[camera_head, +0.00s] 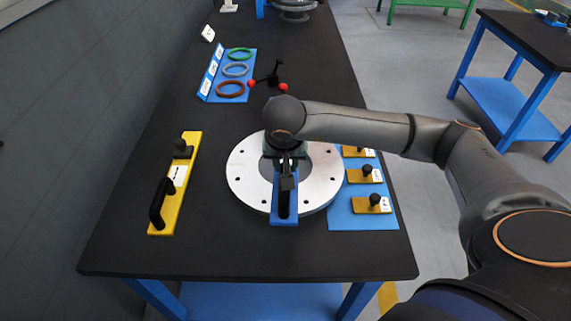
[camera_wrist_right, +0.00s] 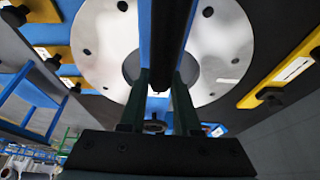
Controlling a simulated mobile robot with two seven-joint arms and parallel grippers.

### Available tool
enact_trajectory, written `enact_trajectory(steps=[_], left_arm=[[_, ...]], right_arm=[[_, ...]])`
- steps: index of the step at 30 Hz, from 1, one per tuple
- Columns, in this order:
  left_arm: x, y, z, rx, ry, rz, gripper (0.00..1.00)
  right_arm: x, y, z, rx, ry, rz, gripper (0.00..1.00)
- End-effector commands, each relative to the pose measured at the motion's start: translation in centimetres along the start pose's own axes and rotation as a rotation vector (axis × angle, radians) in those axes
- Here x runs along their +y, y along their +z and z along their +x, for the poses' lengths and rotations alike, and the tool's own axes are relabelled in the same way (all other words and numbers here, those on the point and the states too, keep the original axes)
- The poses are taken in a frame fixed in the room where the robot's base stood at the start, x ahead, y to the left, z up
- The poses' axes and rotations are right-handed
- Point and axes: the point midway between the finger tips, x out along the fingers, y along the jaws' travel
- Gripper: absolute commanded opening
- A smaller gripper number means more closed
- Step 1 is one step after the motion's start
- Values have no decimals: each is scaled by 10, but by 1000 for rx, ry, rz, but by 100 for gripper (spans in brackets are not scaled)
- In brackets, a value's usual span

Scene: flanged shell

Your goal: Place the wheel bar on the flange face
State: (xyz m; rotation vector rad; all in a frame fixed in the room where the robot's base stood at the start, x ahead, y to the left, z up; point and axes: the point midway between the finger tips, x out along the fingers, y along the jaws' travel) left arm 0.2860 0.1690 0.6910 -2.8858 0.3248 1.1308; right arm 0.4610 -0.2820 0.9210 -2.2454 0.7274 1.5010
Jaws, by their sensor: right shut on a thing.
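The flange face (camera_head: 241,184) is a pale metal ring with bolt holes, lying on the black table; it also fills much of the right wrist view (camera_wrist_right: 228,50). The wheel bar, a blue bar (camera_head: 285,220) with a black middle part, lies across the front part of the ring and reaches past its near edge. In the right wrist view the bar (camera_wrist_right: 146,30) runs upward between my fingers. My right gripper (camera_head: 286,162) is shut on the bar's black part, above the ring. Whether the bar touches the ring I cannot tell. My left gripper is not in view.
A yellow bar with a black handle (camera_head: 172,185) lies left of the ring. A blue board (camera_head: 363,221) with yellow knobbed plates is close on the right. A blue rack (camera_head: 212,75) with coloured rings and a red-tipped black part (camera_head: 270,80) stand behind. The table front is clear.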

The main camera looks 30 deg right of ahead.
Motion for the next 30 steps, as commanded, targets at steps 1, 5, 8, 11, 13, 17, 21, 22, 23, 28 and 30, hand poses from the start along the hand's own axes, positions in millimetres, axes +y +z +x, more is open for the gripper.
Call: enact_trajectory(steps=[1, 5, 8, 11, 13, 17, 21, 22, 23, 28, 30], left_arm=[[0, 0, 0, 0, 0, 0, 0], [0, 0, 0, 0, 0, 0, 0], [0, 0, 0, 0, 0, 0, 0], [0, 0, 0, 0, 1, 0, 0], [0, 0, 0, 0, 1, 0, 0], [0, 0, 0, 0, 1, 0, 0], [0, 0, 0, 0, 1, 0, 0], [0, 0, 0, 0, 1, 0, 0], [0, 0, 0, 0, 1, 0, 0], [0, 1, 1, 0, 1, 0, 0], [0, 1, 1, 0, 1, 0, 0]], right_arm=[[0, 0, -1, 1, -1, 1, 0], [0, 0, 0, 1, -1, 1, 42], [0, 0, 0, 1, 0, 2, 54], [0, 0, 0, 1, 0, 2, 65], [0, 0, 0, 1, 1, 2, 66], [0, 0, 0, 0, 1, 2, 66], [0, -1, -4, 1, 0, 2, 66], [0, -1, -7, 2, -1, 2, 66], [0, -1, -10, 3, -2, 2, 66], [-1, -2, -43, 6, -5, 1, 66], [-1, -2, -59, 6, -5, 1, 66]])
